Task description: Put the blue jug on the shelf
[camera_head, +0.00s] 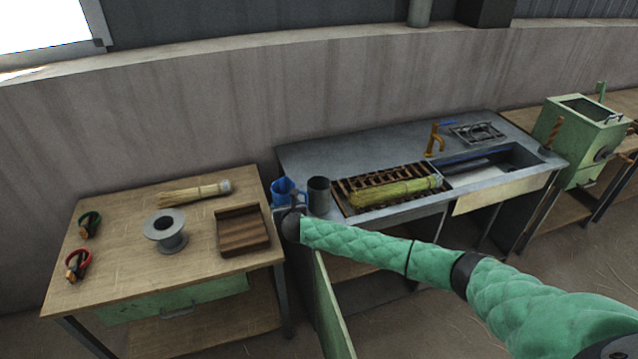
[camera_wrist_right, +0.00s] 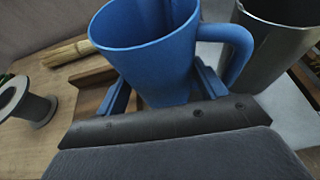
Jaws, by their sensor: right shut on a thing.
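The blue jug (camera_head: 284,192) is at the left end of the grey sink counter, close to the wooden table's right edge. In the right wrist view the blue jug (camera_wrist_right: 150,55) fills the middle, its handle to the right. My right gripper (camera_head: 292,208) is shut on the jug, with a finger on each side of its body; it also shows in the wrist view (camera_wrist_right: 160,92). Whether the jug touches the counter is hard to tell. A shelf board (camera_head: 215,325) shows under the wooden table; which shelf is meant is unclear. My left gripper is out of view.
A dark grey metal jug (camera_head: 318,196) stands just right of the blue one. A slatted rack (camera_head: 358,203) holds a straw bundle. The wooden table (camera_head: 130,225) carries a spool (camera_head: 166,232), a brown wooden tray (camera_head: 243,229), another bundle and two cutting tools.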

